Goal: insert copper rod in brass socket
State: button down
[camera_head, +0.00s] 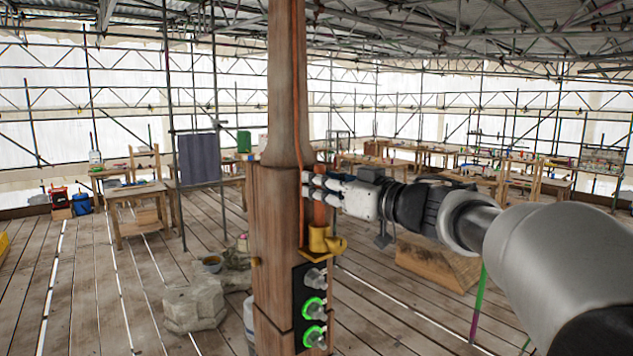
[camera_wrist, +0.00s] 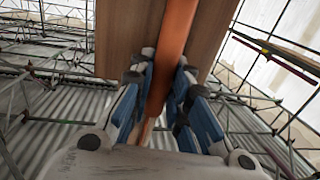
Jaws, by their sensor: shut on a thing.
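The copper rod (camera_head: 319,214) stands roughly upright beside the wooden post (camera_head: 274,215) in the head view. My gripper (camera_head: 312,186) is shut on it from the right. In the wrist view the orange-brown rod (camera_wrist: 176,35) runs between the blue-padded fingers of my gripper (camera_wrist: 163,78). The brass socket (camera_head: 318,240) is fixed to the post's right side, directly below my gripper. The rod's lower end meets the socket's top in the head view; I cannot tell whether it is inside. The fingers hide part of the rod. The socket does not show in the wrist view.
A black panel (camera_head: 299,288) with two green-lit rings and a grey fitting is on the post below the socket. A stone block (camera_head: 194,306) lies on the plank floor at left. Workbenches (camera_head: 140,205) and scaffolding stand further back.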

aim_at(323, 204)
jog(key=shift+f+b, duration=0.9)
jog(key=shift+f, duration=0.8)
jog(key=c, duration=1.5)
grip_release()
jog(key=shift+o, duration=0.3)
jog(key=shift+f, duration=0.15)
jog(key=v, duration=1.2)
